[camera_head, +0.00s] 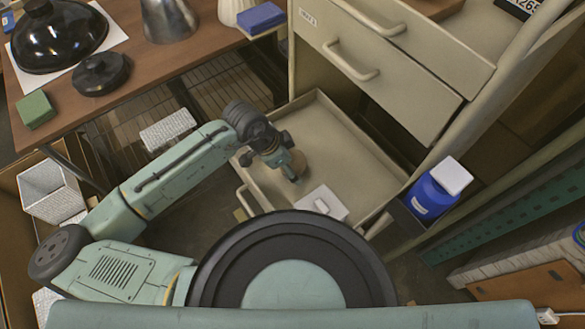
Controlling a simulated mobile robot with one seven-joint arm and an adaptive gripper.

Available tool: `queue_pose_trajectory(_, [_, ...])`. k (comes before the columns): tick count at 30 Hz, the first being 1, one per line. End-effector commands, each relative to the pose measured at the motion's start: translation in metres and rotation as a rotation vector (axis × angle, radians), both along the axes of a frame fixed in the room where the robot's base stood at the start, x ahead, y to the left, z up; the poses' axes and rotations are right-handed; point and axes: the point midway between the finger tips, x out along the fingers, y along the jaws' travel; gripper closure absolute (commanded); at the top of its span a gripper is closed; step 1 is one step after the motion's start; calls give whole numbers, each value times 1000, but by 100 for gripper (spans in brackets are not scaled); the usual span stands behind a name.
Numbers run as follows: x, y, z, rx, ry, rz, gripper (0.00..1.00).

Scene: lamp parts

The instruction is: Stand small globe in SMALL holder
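My gripper (293,172) reaches down into the open bottom drawer (345,150) of a beige cabinet. A tan rounded thing (299,160) shows right at its fingers. It may be the small globe, but it is too small and covered to be sure. I cannot tell whether the fingers are closed on it. A flat white piece (322,203) with a small raised part on top lies at the drawer's near side, just below and right of my gripper. It may be the SMALL holder; I see no readable label on it.
Two closed drawers (405,60) with handles overhang the open one. A blue container with a white lid (433,190) stands at the right. The wooden table (140,55) at upper left holds a black dome (60,35), a black disc (101,73) and a green block (35,109).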

Motion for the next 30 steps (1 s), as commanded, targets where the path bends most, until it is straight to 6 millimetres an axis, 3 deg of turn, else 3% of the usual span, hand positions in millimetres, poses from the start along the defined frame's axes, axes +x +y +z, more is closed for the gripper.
queue_pose_trajectory(8, [0, 3, 5, 1, -1, 2, 20])
queue_pose_trajectory(21, [-13, 32, 83, 1, -3, 1, 20])
queue_pose_trajectory(30, [-18, 42, 110, 0, 0, 1, 20])
